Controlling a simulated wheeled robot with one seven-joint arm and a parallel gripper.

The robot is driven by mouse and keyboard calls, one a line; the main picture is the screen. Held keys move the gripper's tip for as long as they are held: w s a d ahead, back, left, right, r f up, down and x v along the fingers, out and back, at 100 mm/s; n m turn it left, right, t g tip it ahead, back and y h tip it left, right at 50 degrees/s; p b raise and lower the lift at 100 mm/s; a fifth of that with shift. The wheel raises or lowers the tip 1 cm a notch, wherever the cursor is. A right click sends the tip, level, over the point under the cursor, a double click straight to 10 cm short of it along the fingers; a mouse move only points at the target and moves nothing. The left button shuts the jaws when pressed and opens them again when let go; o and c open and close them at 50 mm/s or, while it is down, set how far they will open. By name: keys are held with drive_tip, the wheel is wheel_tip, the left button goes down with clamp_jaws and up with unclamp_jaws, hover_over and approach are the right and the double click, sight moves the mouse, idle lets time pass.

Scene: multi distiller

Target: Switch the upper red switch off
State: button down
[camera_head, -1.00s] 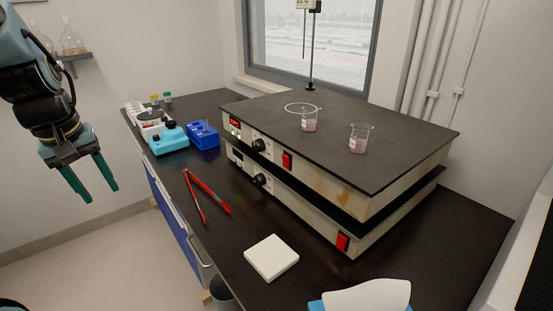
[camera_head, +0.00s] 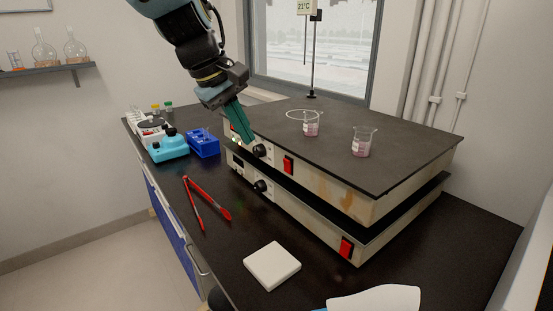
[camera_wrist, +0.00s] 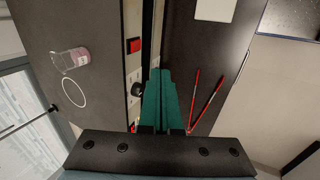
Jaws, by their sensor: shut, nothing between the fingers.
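The upper red switch (camera_head: 288,165) is on the front face of the upper hot plate (camera_head: 350,195), right of its black knob (camera_head: 260,150). It also shows in the wrist view (camera_wrist: 134,45), ahead and left of the fingertips. My gripper (camera_head: 246,139) is shut and empty, with green fingers close together. It is at the left end of the upper plate's front, near the knob and display, and partly hides the display. In the wrist view the fingertips (camera_wrist: 160,72) are beside the front face, apart from the switch. I cannot tell the switch's position.
A lower hot plate with its own red switch (camera_head: 346,248) sits beneath. Two beakers (camera_head: 311,124) (camera_head: 361,142) stand on the upper plate. Red tongs (camera_head: 207,204) and a white block (camera_head: 272,265) lie on the dark bench in front. A blue rack (camera_head: 203,140) stands at the left.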

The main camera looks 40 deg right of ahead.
drive_tip(key=shift+f, duration=0.1)
drive_tip(key=p, duration=0.3)
approach(285, 169)
wheel_tip(285, 169, down, 5)
drive_tip(key=shift+s+d+f, duration=0.1)
drive_tip(key=shift+d, duration=0.65)
drive_tip(key=shift+d+r+p, duration=0.25)
drive_tip(key=shift+d+p, duration=0.05)
drive_tip(key=shift+f, duration=0.1)
